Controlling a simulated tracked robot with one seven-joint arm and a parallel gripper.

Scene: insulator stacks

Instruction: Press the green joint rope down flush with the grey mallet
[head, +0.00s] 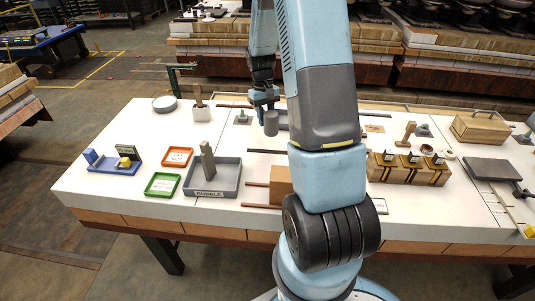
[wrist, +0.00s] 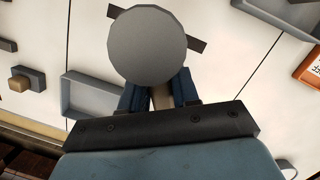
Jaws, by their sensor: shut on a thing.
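My gripper (head: 265,98) is above the back middle of the white table, shut on the grey mallet (head: 271,123). In the wrist view, the mallet's round grey face (wrist: 147,46) fills the upper middle. Its pale handle (wrist: 160,97) sits between the blue fingers of my gripper (wrist: 158,92). The mallet head appears clear of the table, but the exact height cannot be told. A dark brown strip (wrist: 197,45) lies partly hidden behind the mallet face. I cannot make out the green joint rope in either view; the mallet or my arm may cover it.
A grey rubble tray (head: 229,188) holds an upright block. Green (head: 162,194) and orange (head: 177,165) trays and a blue stand (head: 112,167) are at left. A wooden rack (head: 400,172) stands right of my arm. A shallow grey tray (wrist: 85,98) shows in the wrist view.

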